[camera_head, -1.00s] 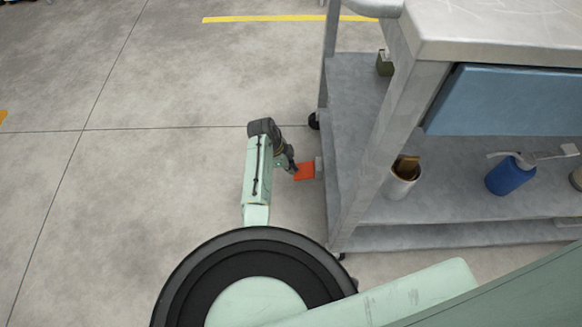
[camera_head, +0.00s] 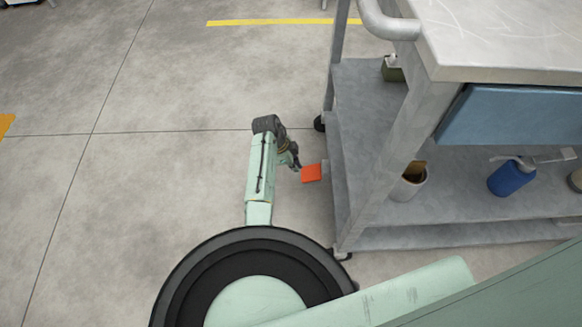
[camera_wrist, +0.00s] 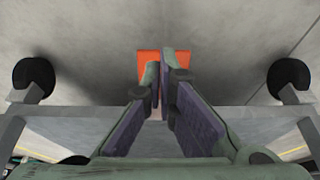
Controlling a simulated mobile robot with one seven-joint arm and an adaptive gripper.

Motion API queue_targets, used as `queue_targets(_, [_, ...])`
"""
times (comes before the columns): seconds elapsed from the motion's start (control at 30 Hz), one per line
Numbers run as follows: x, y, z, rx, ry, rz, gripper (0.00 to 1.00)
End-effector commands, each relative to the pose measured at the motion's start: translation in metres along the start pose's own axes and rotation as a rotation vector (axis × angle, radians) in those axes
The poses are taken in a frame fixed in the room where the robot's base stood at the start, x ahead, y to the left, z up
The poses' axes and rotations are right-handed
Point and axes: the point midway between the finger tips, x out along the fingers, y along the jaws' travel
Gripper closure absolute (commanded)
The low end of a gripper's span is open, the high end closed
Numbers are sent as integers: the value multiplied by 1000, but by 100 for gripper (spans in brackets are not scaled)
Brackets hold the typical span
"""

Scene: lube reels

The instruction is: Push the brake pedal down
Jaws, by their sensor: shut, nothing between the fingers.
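The brake pedal (camera_head: 312,173) is a flat orange-red plate low on the near end of the grey cart, just above the floor. It also shows in the wrist view (camera_wrist: 148,65), partly hidden behind my fingertips. My gripper (camera_head: 297,165) is beside the pedal's left edge in the head view. In the wrist view my gripper (camera_wrist: 160,68) is shut and empty, its fingertips in line with the pedal. I cannot tell whether the fingertips touch the pedal.
The grey metal cart (camera_head: 375,170) stands at the right, with a corner post and handle close by. Its lower shelf holds a blue bottle (camera_head: 511,178) and a light cup (camera_head: 408,183). Cart wheels (camera_wrist: 34,76) show on both sides. The floor at the left is clear.

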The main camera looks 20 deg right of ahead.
Motion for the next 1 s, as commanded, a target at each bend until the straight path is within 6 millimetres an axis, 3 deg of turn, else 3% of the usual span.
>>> queue_targets(0.2, [-38,-1,37,-4,0,-3,100])
queue_targets(0.4, [-62,-1,61,-2,0,-2,100])
queue_targets(1.0, [-71,0,70,0,0,0,100])
